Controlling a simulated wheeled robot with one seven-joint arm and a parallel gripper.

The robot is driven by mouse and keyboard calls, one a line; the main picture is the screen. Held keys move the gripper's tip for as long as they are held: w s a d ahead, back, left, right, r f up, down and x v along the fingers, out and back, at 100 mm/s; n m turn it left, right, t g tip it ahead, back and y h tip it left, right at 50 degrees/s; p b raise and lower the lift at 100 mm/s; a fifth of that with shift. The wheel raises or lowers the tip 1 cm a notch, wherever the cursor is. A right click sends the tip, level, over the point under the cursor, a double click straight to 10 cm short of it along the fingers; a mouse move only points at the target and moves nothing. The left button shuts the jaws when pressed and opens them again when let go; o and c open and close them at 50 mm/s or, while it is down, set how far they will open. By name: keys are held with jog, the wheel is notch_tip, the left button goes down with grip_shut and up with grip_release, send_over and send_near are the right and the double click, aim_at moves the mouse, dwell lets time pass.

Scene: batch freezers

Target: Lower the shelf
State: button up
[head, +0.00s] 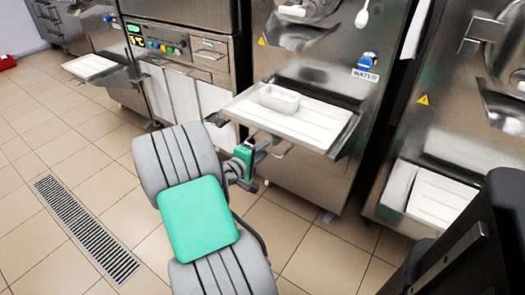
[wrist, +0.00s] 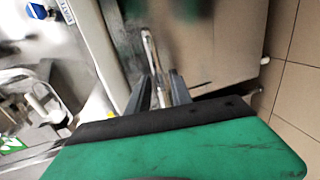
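The shelf (head: 318,128), a white ribbed panel in a metal frame, stands out level from the front of the middle freezer. A small white tub (head: 279,98) sits on it. My gripper (head: 262,153) is just below the shelf's front left edge, by a metal bracket or lever. In the wrist view my gripper (wrist: 158,84) has two dark fingers with a gap between them. A thin metal bar (wrist: 148,48) runs down to the gap. Contact between bar and fingers cannot be made out. The shelf's underside is mostly hidden in the head view.
The right freezer has a white panel (head: 445,197) set low on its front. The left machine has a white shelf (head: 90,66) standing out. A floor drain (head: 85,228) runs along the tiles at left. The tiled floor there is clear.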

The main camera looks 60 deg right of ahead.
grip_shut()
jog(key=shift+f, duration=0.15)
dwell(1.0)
